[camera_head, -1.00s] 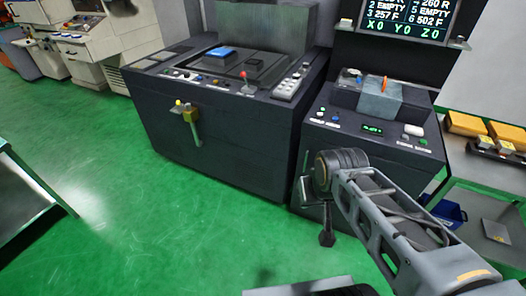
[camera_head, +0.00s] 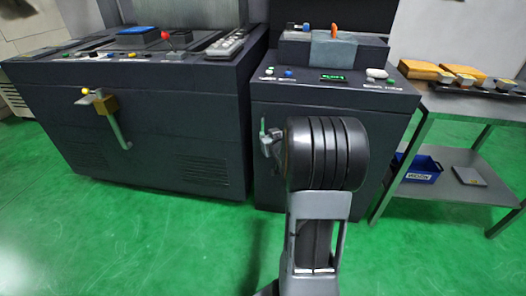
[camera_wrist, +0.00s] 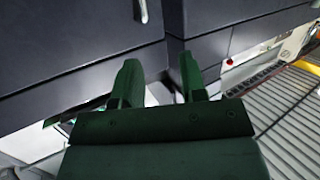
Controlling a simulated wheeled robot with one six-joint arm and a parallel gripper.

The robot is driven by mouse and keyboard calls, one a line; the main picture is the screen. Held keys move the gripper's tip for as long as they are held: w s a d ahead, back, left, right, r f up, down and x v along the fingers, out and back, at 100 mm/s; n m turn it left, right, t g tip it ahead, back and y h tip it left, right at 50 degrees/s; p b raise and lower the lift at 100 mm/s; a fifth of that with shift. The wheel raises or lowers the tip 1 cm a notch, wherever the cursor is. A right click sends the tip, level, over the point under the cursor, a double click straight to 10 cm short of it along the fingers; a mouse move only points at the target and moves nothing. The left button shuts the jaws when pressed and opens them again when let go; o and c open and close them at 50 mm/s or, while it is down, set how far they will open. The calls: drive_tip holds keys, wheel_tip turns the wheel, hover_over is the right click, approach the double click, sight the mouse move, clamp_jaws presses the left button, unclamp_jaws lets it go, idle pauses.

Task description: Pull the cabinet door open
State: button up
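The dark cabinet (camera_head: 335,88) with a small green display on its sloped top stands at the centre right in the head view. Its front is partly hidden behind my arm. Small metal parts show left of my wrist against that front; I cannot tell handle from gripper there. In the wrist view a dark panel (camera_wrist: 75,40) fills the upper left, with a short silver handle (camera_wrist: 141,10) at the top edge, near the panel's right side. My gripper (camera_wrist: 160,70) is open and empty, its two fingers apart. The handle is beyond the fingertips, not between them.
A wider dark machine (camera_head: 150,150) with a yellow-tipped lever (camera_head: 108,110) stands left of the cabinet. A metal table (camera_head: 470,110) on the right holds orange blocks, with a blue bin (camera_head: 418,168) on its lower shelf. Green floor (camera_head: 190,245) is clear in front.

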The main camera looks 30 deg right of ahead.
drive_tip(key=d+f+t+b, duration=0.3)
drive_tip(key=d+f+b, duration=0.1)
drive_tip(key=f, duration=0.4)
drive_tip(key=shift+y, duration=0.4)
drive_tip(key=w+b, duration=0.1)
drive_tip(key=w, duration=0.3)
drive_tip(key=w+d+b, duration=0.1)
drive_tip(key=w, duration=0.3)
drive_tip(key=w+d+b, duration=0.1)
drive_tip(key=w, duration=0.4)
drive_tip(key=shift+r+b, duration=0.25)
drive_tip(key=shift+b, duration=0.1)
drive_tip(key=shift+c, duration=0.4)
clamp_jaws()
drive_tip(key=shift+s, duration=0.1)
